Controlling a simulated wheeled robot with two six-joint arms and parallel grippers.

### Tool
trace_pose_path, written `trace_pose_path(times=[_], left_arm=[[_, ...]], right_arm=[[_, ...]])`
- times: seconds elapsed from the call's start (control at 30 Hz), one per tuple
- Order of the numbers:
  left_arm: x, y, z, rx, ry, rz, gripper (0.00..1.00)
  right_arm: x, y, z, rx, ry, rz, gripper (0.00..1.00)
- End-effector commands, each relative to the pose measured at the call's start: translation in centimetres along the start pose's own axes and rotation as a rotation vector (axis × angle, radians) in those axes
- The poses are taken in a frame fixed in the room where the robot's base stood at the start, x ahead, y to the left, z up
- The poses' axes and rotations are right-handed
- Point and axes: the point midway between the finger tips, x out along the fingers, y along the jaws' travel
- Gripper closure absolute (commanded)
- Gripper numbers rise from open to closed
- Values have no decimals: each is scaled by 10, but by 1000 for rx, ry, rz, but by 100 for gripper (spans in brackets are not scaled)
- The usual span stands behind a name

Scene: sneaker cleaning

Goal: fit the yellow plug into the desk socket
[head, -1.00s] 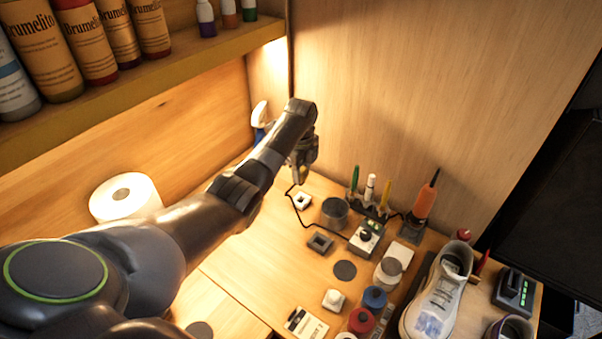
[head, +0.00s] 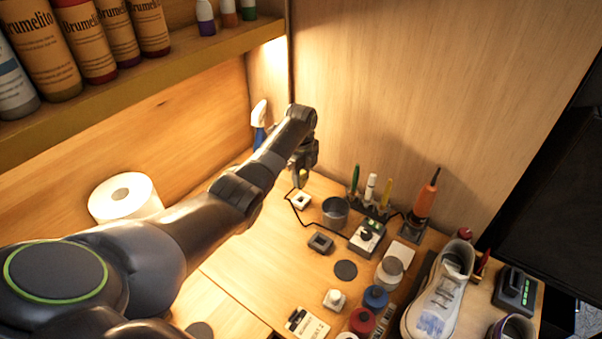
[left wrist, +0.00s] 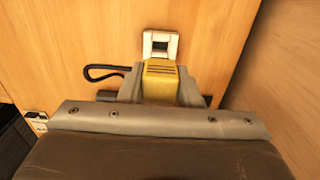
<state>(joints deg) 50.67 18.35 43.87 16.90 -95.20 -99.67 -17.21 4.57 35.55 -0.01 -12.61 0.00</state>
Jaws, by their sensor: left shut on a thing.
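My left gripper (head: 303,176) is shut on the yellow plug (head: 302,180) and holds it just above the white desk socket (head: 300,201). In the left wrist view the plug (left wrist: 160,80) sits between the fingers, with the white socket (left wrist: 160,36) and its dark opening right beyond its front end. A small gap seems to show between them in the head view. A black cable (head: 292,210) runs from the plug side to a grey control box (head: 367,238). My right gripper is not in view.
A grey square block (head: 320,242) and a metal cup (head: 335,211) stand near the socket. A pen holder, an orange tool (head: 422,205), several jars and a white sneaker (head: 437,300) fill the right side. A spray bottle (head: 259,125) stands behind my arm.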

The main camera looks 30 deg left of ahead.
Motion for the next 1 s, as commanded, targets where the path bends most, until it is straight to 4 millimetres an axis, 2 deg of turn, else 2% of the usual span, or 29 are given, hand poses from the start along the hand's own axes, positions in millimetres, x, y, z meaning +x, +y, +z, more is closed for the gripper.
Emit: trace_pose_path(times=[0.1, 0.33, 1.0], left_arm=[[16, 0, 0, 0, 0, 0, 90], [35, 0, 0, 0, 0, 0, 90], [38, 0, 0, 0, 0, -1, 90]], right_arm=[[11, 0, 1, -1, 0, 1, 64], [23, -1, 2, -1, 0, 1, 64], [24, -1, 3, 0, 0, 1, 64]])
